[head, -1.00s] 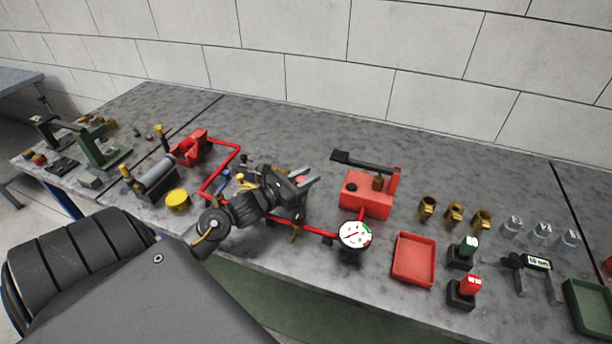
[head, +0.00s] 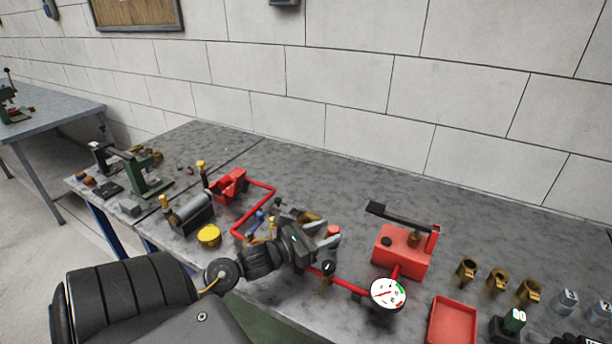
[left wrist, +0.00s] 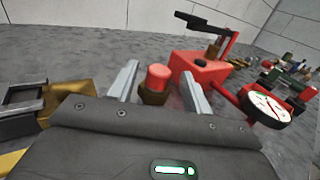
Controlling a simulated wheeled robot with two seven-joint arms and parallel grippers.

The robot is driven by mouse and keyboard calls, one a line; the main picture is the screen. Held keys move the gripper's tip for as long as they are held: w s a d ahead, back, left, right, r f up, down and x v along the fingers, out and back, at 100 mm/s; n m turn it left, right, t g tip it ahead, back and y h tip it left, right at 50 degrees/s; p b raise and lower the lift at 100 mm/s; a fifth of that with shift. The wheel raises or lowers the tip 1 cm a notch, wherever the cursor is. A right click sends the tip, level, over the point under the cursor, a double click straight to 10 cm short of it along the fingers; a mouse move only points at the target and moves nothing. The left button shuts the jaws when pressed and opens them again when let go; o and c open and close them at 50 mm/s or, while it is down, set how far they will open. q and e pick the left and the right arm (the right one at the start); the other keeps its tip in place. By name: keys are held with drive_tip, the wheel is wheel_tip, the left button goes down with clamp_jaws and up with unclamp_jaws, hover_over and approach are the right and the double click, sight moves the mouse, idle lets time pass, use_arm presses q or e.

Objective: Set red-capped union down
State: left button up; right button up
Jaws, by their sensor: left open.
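The red-capped union (left wrist: 157,79) shows in the left wrist view as a red cap over a dark brass body, upright between my left gripper's fingers. Its base is hidden behind the gripper body, so I cannot see for certain that it rests on the bench. My left gripper (left wrist: 162,74) is open, with a finger on each side of the union and visible gaps. In the head view, the union's red cap (head: 333,230) shows just beyond the fingers of my left gripper (head: 331,239), over the grey bench. My right gripper is not in view.
The red pump block (head: 402,250) with a black lever stands right of my gripper. A white-faced gauge (head: 388,293) and red pipe are in front. Brass fittings (head: 497,281) and a red tray (head: 452,322) lie farther right. Bare bench (head: 310,180) lies behind.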

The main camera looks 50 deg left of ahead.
use_arm(q)
drive_tip(key=b+v, duration=0.1)
drive_tip(key=v, duration=0.6)
drive_tip(key=shift+s, duration=0.2)
drive_tip(key=shift+r, duration=0.1)
